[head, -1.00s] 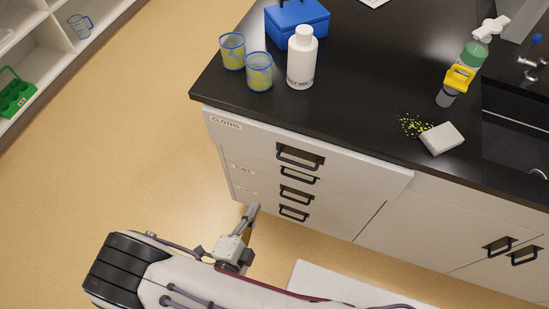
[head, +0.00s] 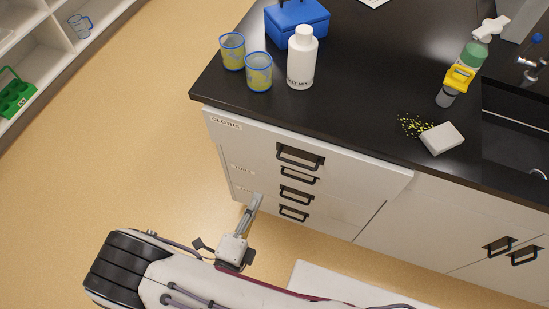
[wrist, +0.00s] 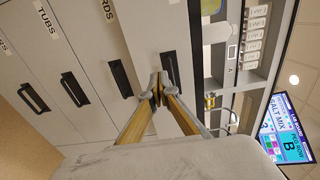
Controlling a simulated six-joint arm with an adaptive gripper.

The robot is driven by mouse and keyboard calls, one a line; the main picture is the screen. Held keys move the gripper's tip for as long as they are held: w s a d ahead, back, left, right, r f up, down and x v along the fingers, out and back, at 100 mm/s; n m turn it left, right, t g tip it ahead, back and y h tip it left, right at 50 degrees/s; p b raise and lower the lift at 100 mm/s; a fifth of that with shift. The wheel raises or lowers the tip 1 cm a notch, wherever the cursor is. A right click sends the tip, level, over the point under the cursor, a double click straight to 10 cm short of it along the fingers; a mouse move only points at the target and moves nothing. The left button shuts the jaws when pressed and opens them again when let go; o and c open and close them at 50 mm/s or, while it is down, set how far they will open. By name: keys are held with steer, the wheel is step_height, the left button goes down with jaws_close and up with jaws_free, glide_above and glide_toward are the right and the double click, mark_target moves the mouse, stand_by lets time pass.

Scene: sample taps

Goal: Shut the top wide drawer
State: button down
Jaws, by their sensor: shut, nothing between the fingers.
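The top wide drawer (head: 245,140), a white front labelled CLOTHS with a black handle (head: 300,155), is under the black worktop in the head view. Its front appears to stand out a little past the drawer fronts below; how far is hard to tell. My gripper (head: 257,199) is low in front of the left part of the drawer stack, its fingers pointing towards the cabinet. In the wrist view the shut, empty fingertips (wrist: 158,88) overlap the view of a drawer front (wrist: 150,25) and its black handle (wrist: 171,72). I cannot tell whether they touch it.
Lower drawers with black handles (head: 296,194) sit below; one label reads TUBS (wrist: 47,20). On the worktop (head: 355,80) stand two beakers (head: 259,72), a white bottle (head: 302,60) and a blue box (head: 298,20). The floor (head: 130,160) left of the cabinet is clear.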

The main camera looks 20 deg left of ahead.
mark_target(280, 146)
steer(key=shift+w, duration=6.9)
steer(key=shift+w, duration=0.1)
steer(key=shift+w, duration=2.5)
steer(key=shift+s, duration=0.2)
steer(key=s, duration=1.4)
